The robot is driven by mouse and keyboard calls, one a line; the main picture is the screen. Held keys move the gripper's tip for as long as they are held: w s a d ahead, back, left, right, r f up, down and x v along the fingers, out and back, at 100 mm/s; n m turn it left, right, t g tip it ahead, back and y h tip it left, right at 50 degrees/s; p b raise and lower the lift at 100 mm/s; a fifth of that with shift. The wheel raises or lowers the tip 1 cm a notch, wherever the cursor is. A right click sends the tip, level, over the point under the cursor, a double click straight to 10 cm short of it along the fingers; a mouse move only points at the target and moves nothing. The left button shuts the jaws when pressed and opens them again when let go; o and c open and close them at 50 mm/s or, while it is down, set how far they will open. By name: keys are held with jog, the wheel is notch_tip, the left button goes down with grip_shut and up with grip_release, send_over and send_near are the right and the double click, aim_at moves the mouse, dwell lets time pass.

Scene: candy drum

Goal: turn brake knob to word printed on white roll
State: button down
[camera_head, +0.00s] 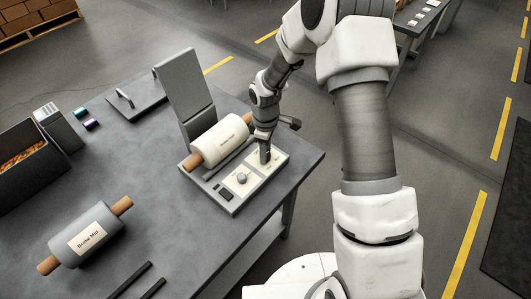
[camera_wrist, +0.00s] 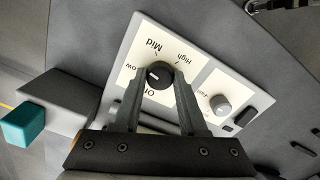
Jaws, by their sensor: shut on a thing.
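The brake knob (camera_wrist: 160,71) is black, on a white dial panel (camera_wrist: 143,58) printed Off, Low, Mid and High. My gripper (camera_wrist: 158,92) points down at the panel, its two fingers shut on the knob's sides. The knob's short white mark lies toward the Low side; its exact setting is hard to tell. In the head view my gripper (camera_head: 265,155) hides most of this knob. The white roll (camera_head: 218,140) lies in the machine behind the panel; its small label is too blurred to read.
A grey roll (camera_head: 95,222) labelled "Brake Mid" lies on the table (camera_head: 150,175) at front left. A second, grey knob (camera_wrist: 220,104) sits beside the held one. An upright grey plate (camera_head: 184,88) stands behind the white roll. A dark bin (camera_head: 30,175) stands at left.

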jog(key=m+b, duration=0.1)
jog(key=m, duration=0.4)
jog(key=shift+m+b, duration=0.3)
jog(key=shift+b, duration=0.05)
jog(key=m+b, duration=0.1)
jog(key=m, duration=0.9)
jog(key=shift+m, duration=0.4)
jog(key=m+p, duration=0.1)
jog(key=m, duration=0.4)
jog(key=shift+m, duration=0.4)
jog(key=shift+c, duration=2.2)
grip_release()
notch_tip(320, 180, up, 18)
jog(key=p, duration=0.2)
jog(key=shift+f, duration=0.25)
